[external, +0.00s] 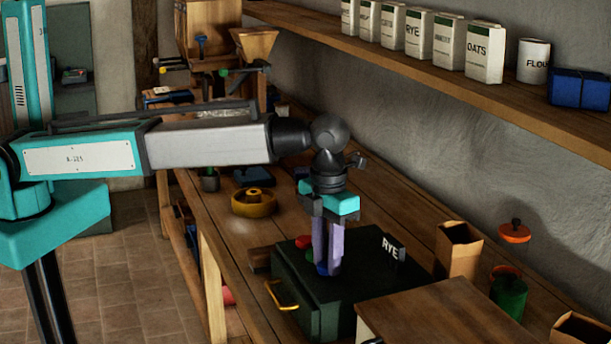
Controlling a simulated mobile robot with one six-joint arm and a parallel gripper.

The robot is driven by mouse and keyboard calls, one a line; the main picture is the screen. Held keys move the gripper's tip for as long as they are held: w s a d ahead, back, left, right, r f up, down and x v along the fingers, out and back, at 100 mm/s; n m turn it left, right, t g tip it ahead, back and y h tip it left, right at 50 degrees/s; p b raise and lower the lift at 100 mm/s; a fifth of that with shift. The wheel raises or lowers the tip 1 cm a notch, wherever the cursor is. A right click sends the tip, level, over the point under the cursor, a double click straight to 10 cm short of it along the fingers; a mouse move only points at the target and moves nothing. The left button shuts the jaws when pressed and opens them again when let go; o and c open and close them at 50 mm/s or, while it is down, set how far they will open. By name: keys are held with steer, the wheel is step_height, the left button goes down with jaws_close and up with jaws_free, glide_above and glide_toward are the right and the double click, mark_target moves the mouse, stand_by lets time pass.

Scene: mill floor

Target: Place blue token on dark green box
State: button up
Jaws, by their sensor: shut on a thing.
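My gripper (327,262) points straight down over the dark green box (372,292), its pale fingers shut on the blue token (322,269). Only a small blue part of the token shows between and below the fingertips. The token is at the box's top, but I cannot tell whether it touches the surface. The dark green box stands on the wooden bench and has a brass handle (280,297) on its front.
A red piece (303,242) and a dark RYE sign (393,247) are by the box top. A wooden box (440,312) stands close at right, a paper bag (458,250) behind. A yellow round dish (254,202) sits farther back. A shelf (420,62) runs above.

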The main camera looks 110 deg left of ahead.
steer(key=shift+f, duration=0.1)
steer(key=o, duration=0.7)
steer(key=shift+r, duration=0.2)
steer(key=shift+r+b, duration=1.35)
steer(key=shift+r, duration=4.6)
